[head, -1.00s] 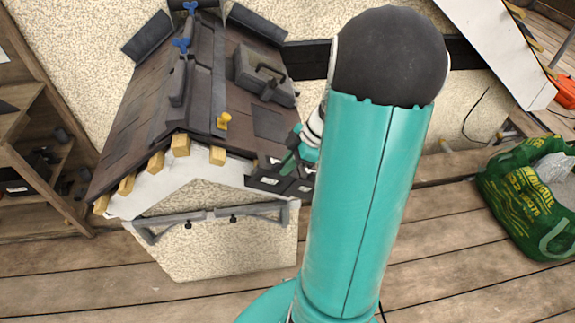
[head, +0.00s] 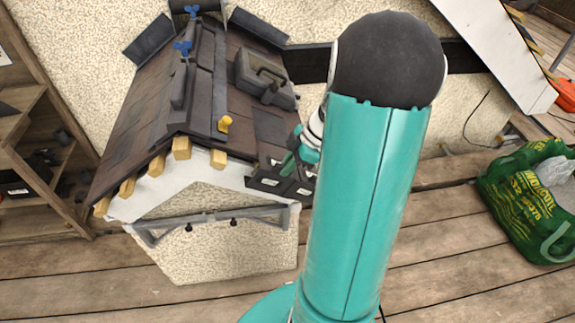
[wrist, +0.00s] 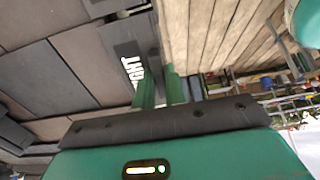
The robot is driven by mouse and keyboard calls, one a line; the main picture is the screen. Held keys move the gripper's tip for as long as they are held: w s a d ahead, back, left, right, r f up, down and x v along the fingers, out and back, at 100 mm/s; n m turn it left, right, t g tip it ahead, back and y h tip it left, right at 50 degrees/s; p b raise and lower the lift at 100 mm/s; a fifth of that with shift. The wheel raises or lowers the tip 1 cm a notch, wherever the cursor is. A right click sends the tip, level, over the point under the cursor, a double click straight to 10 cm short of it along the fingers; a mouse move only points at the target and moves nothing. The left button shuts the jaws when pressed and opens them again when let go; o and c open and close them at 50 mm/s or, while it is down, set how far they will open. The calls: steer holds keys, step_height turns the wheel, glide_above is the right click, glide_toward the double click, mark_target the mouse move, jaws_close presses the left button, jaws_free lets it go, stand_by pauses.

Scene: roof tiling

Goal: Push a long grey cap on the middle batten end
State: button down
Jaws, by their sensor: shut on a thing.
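The pale yellow wooden batten ends stick out below the roof's front edge; one near the peak (head: 181,148) has others down the left slope and one to its right (head: 218,159). They look bare. I cannot tell which counts as the middle one. My gripper (head: 291,163) is at the roof's lower right edge, partly behind my arm, over dark holders with white labels (head: 270,182). In the wrist view its two green fingers (wrist: 161,92) are close together beside a dark panel lettered "IGHT" (wrist: 133,72). What they grip is hidden; no long grey cap can be made out.
A grey bar (head: 210,215) crosses the gable. A wooden shelf (head: 45,150) stands left, a green bag (head: 530,195) right. The plank floor in front is clear.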

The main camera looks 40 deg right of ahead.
steer(key=shift+w, duration=0.1)
stand_by(0.4)
steer(key=c, duration=1.4)
jaws_free()
steer(key=shift+o, duration=0.2)
steer(key=shift+d, duration=0.1)
steer(key=shift+v, duration=3)
